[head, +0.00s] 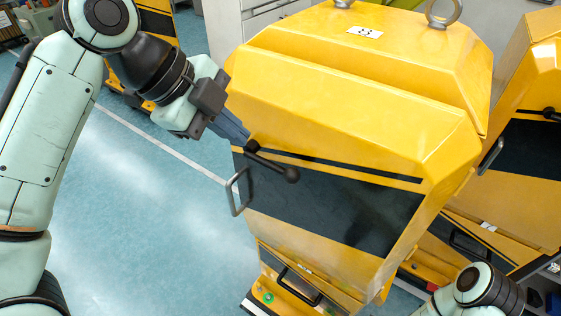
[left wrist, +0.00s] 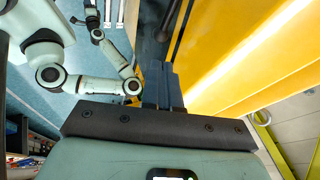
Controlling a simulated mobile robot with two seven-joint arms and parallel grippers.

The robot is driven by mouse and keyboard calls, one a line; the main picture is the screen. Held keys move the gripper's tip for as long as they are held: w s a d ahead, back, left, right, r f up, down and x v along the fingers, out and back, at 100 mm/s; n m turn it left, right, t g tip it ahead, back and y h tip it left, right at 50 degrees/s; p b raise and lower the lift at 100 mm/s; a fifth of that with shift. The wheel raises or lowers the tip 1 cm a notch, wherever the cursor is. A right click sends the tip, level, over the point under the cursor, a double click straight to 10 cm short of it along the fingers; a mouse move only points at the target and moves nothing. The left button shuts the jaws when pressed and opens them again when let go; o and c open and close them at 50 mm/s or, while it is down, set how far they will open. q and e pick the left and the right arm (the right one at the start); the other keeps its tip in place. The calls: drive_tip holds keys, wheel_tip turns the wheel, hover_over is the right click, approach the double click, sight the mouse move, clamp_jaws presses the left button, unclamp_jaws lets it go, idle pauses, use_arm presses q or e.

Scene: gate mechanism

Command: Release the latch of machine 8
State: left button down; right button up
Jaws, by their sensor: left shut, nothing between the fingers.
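Machine 8 is a big yellow cabinet (head: 350,120) with a dark band across its front and a label marked 8 on top. A black lever with a ball knob (head: 290,174), which looks like the latch, sticks out at the front's upper left. My left gripper (head: 245,141) is shut and empty, its tips at the lever's upper-left end; whether they touch cannot be told. Its closed fingers (left wrist: 164,84) also show in the left wrist view, beside the yellow panel (left wrist: 245,50). My right arm (head: 478,285) shows at the lower right; its gripper cannot be made out clearly.
A metal loop handle (head: 236,192) sticks out from the machine's left edge, just below the lever. Another yellow machine (head: 530,150) stands close on the right. Blue floor (head: 130,210) is open to the left.

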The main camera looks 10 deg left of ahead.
sight(286, 172)
use_arm(q)
drive_tip(key=b+x, duration=0.2)
drive_tip(key=x, duration=0.9)
drive_tip(key=shift+f, duration=0.1)
drive_tip(key=shift+w+d+f, duration=0.3)
drive_tip(key=shift+d+f, duration=0.05)
drive_tip(key=shift+f, duration=0.05)
use_arm(e)
drive_tip(key=shift+g, duration=0.3)
drive_tip(key=s+f, duration=0.3)
drive_tip(key=shift+s, duration=0.2)
use_arm(q)
drive_tip(key=shift+a, duration=0.15)
use_arm(e)
drive_tip(key=shift+d, duration=0.1)
